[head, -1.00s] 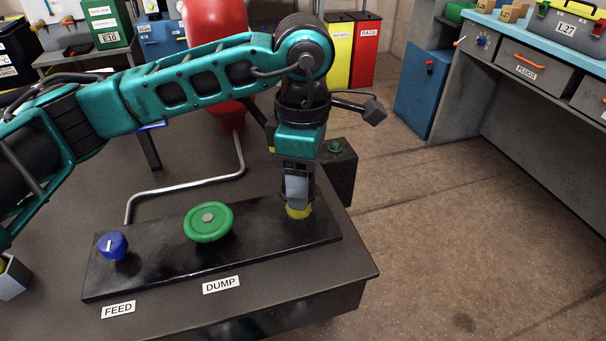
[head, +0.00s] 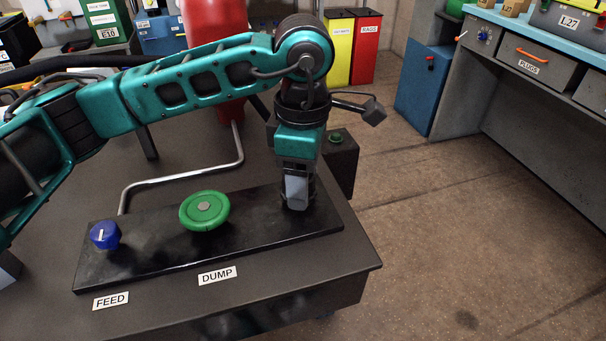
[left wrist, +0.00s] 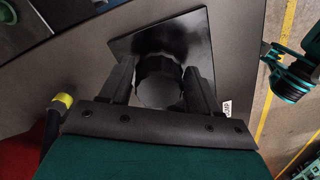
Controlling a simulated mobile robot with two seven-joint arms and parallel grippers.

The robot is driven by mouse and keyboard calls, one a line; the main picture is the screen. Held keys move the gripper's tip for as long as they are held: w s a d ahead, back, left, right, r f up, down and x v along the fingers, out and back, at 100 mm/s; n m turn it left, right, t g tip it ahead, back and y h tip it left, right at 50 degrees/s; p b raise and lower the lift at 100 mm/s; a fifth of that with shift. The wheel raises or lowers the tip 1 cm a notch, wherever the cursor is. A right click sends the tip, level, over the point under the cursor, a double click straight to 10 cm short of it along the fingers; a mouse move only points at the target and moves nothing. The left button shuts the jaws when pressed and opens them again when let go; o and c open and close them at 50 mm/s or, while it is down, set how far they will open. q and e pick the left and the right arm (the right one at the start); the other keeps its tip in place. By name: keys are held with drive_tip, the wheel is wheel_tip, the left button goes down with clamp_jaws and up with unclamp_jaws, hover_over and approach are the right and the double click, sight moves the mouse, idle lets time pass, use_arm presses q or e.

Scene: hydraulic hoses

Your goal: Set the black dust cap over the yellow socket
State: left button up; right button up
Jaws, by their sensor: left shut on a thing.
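My left gripper (head: 298,198) points down at the right end of the black panel, its fingers shut on the black dust cap. In the left wrist view the black dust cap (left wrist: 159,82) is a dark round ribbed piece between the two fingers. The yellow socket is hidden in both current views, beneath the cap and fingers. The cap appears low against the panel, but I cannot tell whether it is fully seated. My right gripper is not seen in the head view.
A dark box with a green button (head: 341,160) stands just right of my gripper. Open floor lies further right.

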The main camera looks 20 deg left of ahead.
use_arm(q)
drive_tip(key=shift+f+b, duration=0.55)
drive_tip(key=shift+f, duration=0.15)
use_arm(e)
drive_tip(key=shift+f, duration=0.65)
use_arm(q)
drive_tip(key=o, duration=1.1)
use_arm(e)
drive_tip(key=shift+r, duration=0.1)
use_arm(q)
wheel_tip(320, 180, up, 13)
drive_tip(key=p, duration=0.1)
drive_tip(key=shift+p, duration=0.3)
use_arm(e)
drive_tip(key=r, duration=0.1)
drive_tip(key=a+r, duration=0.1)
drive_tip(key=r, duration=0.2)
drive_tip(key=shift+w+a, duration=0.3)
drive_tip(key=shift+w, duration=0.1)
use_arm(q)
drive_tip(key=shift+s+f, duration=0.1)
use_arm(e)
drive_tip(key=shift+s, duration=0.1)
